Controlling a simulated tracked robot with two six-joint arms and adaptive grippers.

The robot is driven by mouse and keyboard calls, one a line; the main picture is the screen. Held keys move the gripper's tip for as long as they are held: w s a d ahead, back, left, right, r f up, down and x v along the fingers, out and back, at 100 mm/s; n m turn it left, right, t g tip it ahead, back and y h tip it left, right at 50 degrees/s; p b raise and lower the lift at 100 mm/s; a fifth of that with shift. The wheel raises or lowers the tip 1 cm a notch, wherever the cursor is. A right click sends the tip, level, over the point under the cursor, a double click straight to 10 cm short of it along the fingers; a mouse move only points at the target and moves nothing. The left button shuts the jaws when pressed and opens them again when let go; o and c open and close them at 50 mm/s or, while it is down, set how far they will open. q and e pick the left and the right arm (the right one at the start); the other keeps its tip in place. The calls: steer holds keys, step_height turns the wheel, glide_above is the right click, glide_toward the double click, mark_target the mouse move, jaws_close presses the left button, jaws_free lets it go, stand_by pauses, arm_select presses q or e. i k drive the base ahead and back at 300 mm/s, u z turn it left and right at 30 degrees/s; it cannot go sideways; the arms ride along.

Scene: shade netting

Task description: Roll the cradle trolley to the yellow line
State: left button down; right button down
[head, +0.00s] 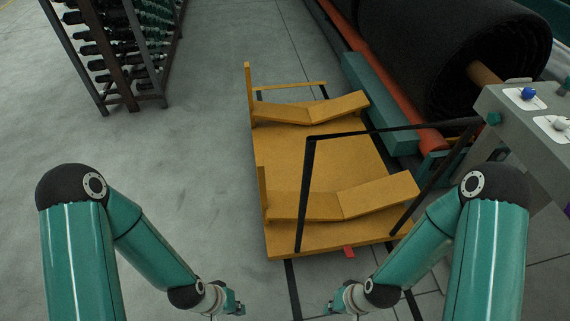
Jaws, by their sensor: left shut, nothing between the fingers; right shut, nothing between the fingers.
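The cradle trolley (275,153) is a flat orange-yellow platform with two shallow V-shaped cradles, one near and one far. Both cradles are empty. Its black push handle (309,185) rises at the near end, its top bar running right toward a grey console. My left gripper (237,307) is shut and empty, low in front of the trolley's near left corner. My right gripper (332,306) is shut and empty, below the near edge. Both are apart from the handle. A faint yellow mark (7,4) shows at the top left corner; I cannot tell whether it is the yellow line.
Dark tracks (293,285) run along the floor under the trolley. A large black netting roll (430,50) on a machine with an orange-red roller (372,82) stands right. The grey console (525,125) stands close right. A rack of dark spools (120,45) stands back left. The left floor is clear.

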mark_target(325, 185)
steer(key=z, duration=0.15)
steer(key=i, duration=0.9)
steer(key=u, duration=0.05)
